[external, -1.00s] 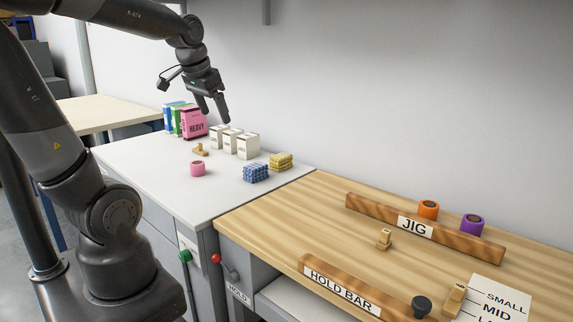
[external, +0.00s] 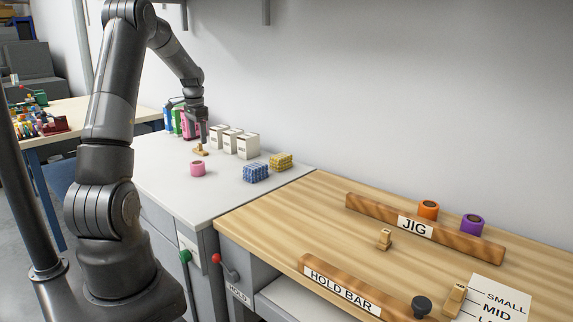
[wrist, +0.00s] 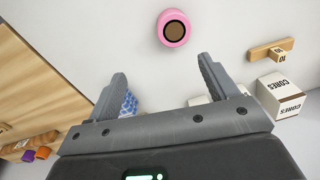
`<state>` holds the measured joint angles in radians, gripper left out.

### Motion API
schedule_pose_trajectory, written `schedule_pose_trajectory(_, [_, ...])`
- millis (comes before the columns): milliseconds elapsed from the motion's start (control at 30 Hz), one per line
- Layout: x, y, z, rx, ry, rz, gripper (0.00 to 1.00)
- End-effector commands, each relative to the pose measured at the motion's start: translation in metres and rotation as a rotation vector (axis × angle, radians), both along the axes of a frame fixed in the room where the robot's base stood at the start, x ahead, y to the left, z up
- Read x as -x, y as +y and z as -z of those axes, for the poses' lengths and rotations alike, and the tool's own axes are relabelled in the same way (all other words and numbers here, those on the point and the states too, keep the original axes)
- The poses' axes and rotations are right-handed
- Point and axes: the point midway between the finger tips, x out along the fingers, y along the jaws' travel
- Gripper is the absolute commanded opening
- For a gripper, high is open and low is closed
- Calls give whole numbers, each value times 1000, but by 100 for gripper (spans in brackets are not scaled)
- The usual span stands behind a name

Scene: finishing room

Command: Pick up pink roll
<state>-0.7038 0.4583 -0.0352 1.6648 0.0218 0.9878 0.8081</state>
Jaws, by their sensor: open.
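The pink roll (external: 197,169) stands upright on the light grey worktop (external: 215,190), left of the blue block stack. In the wrist view the pink roll (wrist: 173,28) shows from above, with a brown core, near the top middle. My gripper (external: 204,143) is above the worktop, behind the roll in the external view. In the wrist view my gripper (wrist: 161,68) is open with nothing between its fingers, and the roll lies beyond the fingertips, apart from them.
A small wooden piece (external: 201,150) lies behind the roll. White boxes (external: 247,147), a blue stack (external: 256,173) and a yellow stack (external: 281,161) stand nearby. Pink, green and blue packs stand at the back. The worktop's front left is clear.

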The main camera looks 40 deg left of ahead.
Motion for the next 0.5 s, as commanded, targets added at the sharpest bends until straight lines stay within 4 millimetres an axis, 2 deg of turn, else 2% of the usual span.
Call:
schedule_pose_trajectory(33, [1,12,11,9,9,0,79])
schedule_pose_trajectory(100, [3,24,20,16,17,4,79])
schedule_pose_trajectory(200, [4,32,29,21,23,9,79])
schedule_pose_trajectory(500, [4,33,72,23,25,11,79])
